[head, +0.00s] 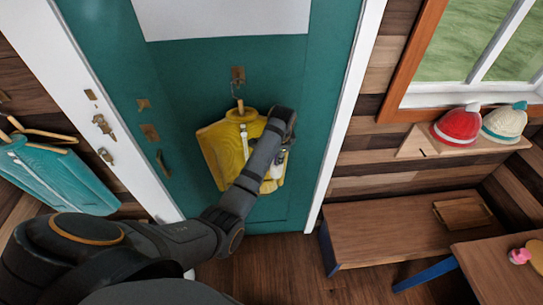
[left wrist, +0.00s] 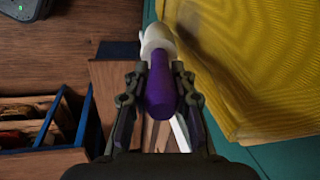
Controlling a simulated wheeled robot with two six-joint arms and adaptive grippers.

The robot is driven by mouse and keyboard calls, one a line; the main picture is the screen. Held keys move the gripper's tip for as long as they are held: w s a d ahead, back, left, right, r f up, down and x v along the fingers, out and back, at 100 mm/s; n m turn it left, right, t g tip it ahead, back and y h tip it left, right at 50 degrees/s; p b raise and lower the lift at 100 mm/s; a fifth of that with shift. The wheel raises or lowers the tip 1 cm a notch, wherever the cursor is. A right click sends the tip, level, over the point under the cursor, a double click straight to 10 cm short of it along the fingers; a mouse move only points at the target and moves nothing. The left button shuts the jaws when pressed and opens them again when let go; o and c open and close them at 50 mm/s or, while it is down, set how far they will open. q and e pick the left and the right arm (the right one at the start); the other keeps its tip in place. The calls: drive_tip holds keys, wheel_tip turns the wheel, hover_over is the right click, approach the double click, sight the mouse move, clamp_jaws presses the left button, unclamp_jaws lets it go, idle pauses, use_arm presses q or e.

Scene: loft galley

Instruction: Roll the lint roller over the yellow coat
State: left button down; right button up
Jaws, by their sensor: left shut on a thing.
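The yellow coat (head: 222,150) hangs from a hook on the teal door, and its ribbed cloth fills the upper right of the left wrist view (left wrist: 255,60). My left gripper (left wrist: 160,82) is shut on the purple handle of the lint roller (left wrist: 161,97). The roller's white head (left wrist: 157,38) points away from the gripper, beside the coat. I cannot tell whether it touches the cloth. In the head view my left arm crosses the coat's right part and hides some of it. My right gripper is not in view.
A teal garment (head: 60,175) hangs at the left. Red (head: 457,125) and cream (head: 504,122) knitted hats sit on a wooden shelf (head: 425,142) under the window. A wooden bench (head: 385,225) and a table (head: 500,270) stand at the right. Floor shows between door and bench.

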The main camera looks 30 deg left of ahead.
use_arm(q)
drive_tip(key=shift+w+d, duration=0.25)
drive_tip(key=shift+d, duration=0.05)
drive_tip(key=shift+w+a+v, duration=0.1)
drive_tip(key=shift+w+v, duration=0.05)
drive_tip(key=shift+v, duration=0.65)
drive_tip(key=shift+w+a+v, duration=0.1)
drive_tip(key=shift+w+v, duration=0.1)
drive_tip(key=shift+v, duration=0.6)
drive_tip(key=shift+w+a+v, duration=0.1)
drive_tip(key=shift+w+v, duration=0.05)
drive_tip(key=shift+v, duration=0.65)
drive_tip(key=shift+a+r, duration=0.1)
drive_tip(key=shift+s+a, duration=0.1)
drive_tip(key=shift+s+a, duration=2.85)
drive_tip(key=shift+a, duration=1.7)
drive_tip(key=w+d+f, duration=0.1)
drive_tip(key=w+d, duration=0.3)
drive_tip(key=d, duration=0.2)
drive_tip(key=shift+d, duration=0.25)
drive_tip(key=shift+w+d+f, duration=0.1)
